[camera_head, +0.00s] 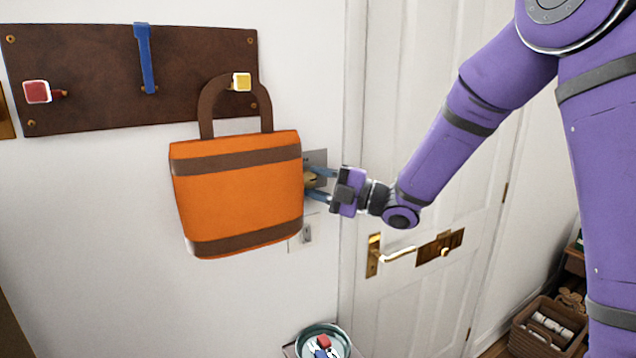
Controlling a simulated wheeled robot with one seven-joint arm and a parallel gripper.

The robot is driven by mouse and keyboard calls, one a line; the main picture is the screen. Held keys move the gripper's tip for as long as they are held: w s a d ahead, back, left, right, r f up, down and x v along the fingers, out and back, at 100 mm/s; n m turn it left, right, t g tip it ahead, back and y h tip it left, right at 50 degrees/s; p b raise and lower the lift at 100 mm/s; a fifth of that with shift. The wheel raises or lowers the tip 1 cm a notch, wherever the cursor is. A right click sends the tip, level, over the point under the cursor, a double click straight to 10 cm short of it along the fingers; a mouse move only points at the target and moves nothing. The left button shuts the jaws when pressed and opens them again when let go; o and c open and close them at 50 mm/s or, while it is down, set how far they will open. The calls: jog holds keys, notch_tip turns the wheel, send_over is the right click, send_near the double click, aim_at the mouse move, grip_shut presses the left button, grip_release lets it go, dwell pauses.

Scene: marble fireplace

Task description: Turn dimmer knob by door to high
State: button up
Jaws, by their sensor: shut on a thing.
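The dimmer knob (311,179) is a small brass-coloured piece on a grey wall plate (317,157), left of the white door (415,150). My gripper (315,182) reaches in from the right, its two blue fingers shut on the knob from either side. The orange bag in front hides the left part of the plate and the fingertips in part. I cannot read the knob's setting or any marks around it.
An orange bag (237,190) hangs from a dark rack (95,60) close to the left of my gripper. A switch plate (307,234) sits below the dimmer. The door has a brass handle (375,256). A bowl (324,340) stands low down; a basket (545,325) is at right.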

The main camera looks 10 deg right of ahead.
dwell(0.3)
jog(key=o, duration=0.9)
jog(key=shift+o, duration=0.2)
jog(key=shift+d, duration=0.1)
jog(key=v, duration=1)
jog(key=shift+s+d+f, duration=0.15)
jog(key=shift+s+d, duration=0.05)
jog(key=shift+d, duration=0.05)
